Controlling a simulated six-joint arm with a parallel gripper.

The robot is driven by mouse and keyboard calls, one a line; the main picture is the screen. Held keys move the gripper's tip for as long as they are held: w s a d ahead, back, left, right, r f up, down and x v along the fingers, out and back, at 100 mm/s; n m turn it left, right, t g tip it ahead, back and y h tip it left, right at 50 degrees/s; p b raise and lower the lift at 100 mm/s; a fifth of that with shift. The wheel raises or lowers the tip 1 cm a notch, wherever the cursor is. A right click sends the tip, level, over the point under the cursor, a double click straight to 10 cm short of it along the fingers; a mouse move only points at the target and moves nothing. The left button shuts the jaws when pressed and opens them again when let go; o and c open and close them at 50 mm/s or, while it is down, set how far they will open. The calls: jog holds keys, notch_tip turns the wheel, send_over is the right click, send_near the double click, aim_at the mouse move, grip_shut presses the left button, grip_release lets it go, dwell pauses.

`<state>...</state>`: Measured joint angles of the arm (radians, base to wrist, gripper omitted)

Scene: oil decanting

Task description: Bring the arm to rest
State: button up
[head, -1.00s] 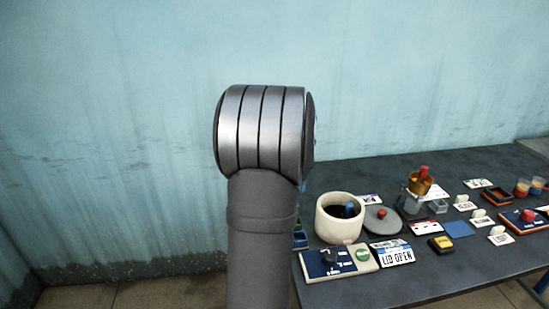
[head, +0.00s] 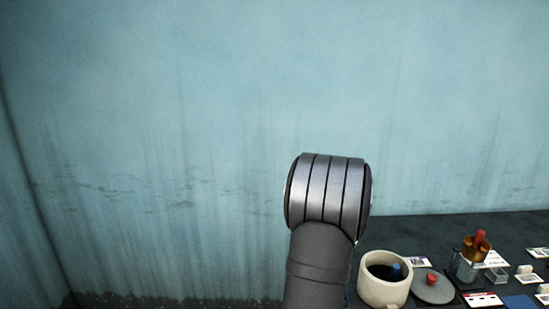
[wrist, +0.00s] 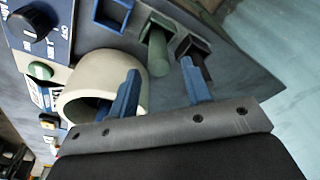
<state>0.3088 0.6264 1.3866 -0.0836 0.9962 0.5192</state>
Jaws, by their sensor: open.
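My gripper (wrist: 159,70) shows in the wrist view with its two blue fingers apart and nothing visible between them. It is not in view in the head view, where only my grey arm link shows. In the wrist view the cream pot (wrist: 76,92) appears beyond and beside the left finger, which overlaps its rim. I cannot tell how far apart they are. In the head view the pot (head: 384,291) stands on the table with dark contents and a blue-topped thing inside.
A grey lid with a red knob (head: 431,280) lies beside the pot on the dark table (head: 410,229). A container with an orange cup and red handle (head: 471,256) stands farther right.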

dwell(0.4)
notch_tip(320, 180, down, 3)
jog(key=shift+r, duration=0.15)
notch_tip(320, 180, up, 11)
jog(key=s+a, duration=0.1)
jog(key=f, duration=0.8)
jog(key=w+d+f, duration=0.1)
jog(key=f, duration=0.3)
notch_tip(320, 180, up, 11)
jog(key=shift+f, duration=0.15)
jog(key=s+d, duration=0.3)
jog(key=d, duration=0.8)
jog(key=f, duration=1)
jog(key=shift+d+f, duration=0.1)
jog(key=shift+d, duration=0.1)
jog(key=shift+s+a+r, duration=0.15)
jog(key=shift+r, duration=0.7)
jog(key=shift+s+a+r, duration=0.1)
jog(key=shift+s+r, duration=0.1)
jog(key=shift+r, duration=0.65)
jog(key=shift+s+a+r, duration=0.15)
jog(key=shift+r, duration=0.7)
